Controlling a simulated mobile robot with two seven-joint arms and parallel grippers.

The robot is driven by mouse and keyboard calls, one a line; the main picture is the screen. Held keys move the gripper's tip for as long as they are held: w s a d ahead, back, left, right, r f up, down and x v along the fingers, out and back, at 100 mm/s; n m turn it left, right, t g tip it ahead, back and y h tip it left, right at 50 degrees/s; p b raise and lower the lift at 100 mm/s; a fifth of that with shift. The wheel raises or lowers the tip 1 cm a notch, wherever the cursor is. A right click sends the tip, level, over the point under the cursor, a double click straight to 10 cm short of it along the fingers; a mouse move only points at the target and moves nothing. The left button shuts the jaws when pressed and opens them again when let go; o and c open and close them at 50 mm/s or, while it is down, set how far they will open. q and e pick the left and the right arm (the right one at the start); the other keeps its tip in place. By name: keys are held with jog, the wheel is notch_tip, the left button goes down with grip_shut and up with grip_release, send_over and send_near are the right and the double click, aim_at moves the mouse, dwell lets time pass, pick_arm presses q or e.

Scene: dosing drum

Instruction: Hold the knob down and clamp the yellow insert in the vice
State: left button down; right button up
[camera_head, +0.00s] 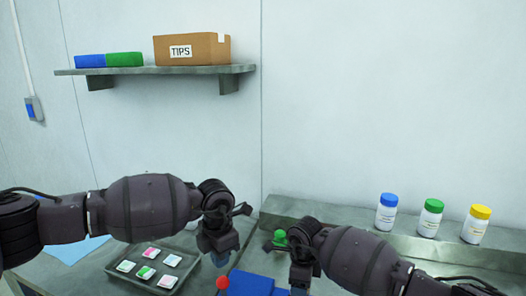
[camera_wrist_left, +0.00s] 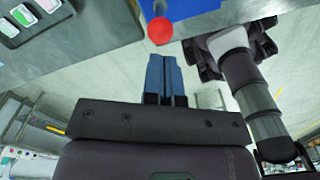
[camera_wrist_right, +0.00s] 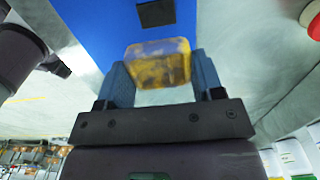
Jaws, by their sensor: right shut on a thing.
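The yellow insert (camera_wrist_right: 158,65) is a translucent block between the two blue fingers of my right gripper (camera_wrist_right: 160,80), which is shut on it. The blue vice (camera_wrist_right: 108,25) with a dark square opening (camera_wrist_right: 157,12) lies beyond the insert. In the head view my right gripper (camera_head: 301,284) is at the vice's right, and the insert is hidden there. The red ball knob (camera_head: 222,282) is at the left of the vice (camera_head: 250,284). My left gripper (camera_head: 221,258) is just above the knob, fingers together. In the left wrist view the knob (camera_wrist_left: 160,30) is just beyond the fingertips (camera_wrist_left: 164,57).
A grey tray (camera_head: 118,266) with several coloured pads is left of the vice. Three bottles with blue (camera_head: 387,212), green (camera_head: 431,218) and yellow (camera_head: 476,224) caps stand at right. A green object (camera_head: 280,238) is behind my right gripper. A shelf (camera_head: 150,71) holds boxes.

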aim_at(222, 278)
pick_arm(q)
jog(key=shift+f, duration=0.8)
jog(key=shift+f, duration=0.1)
jog(key=shift+f, duration=1)
jog(key=shift+f, duration=0.1)
jog(key=shift+f, duration=3.25)
pick_arm(e)
jog(key=shift+f, duration=0.1)
pick_arm(q)
jog(key=shift+s, duration=0.1)
pick_arm(e)
jog(key=shift+f, duration=2.25)
jog(key=shift+f, duration=0.35)
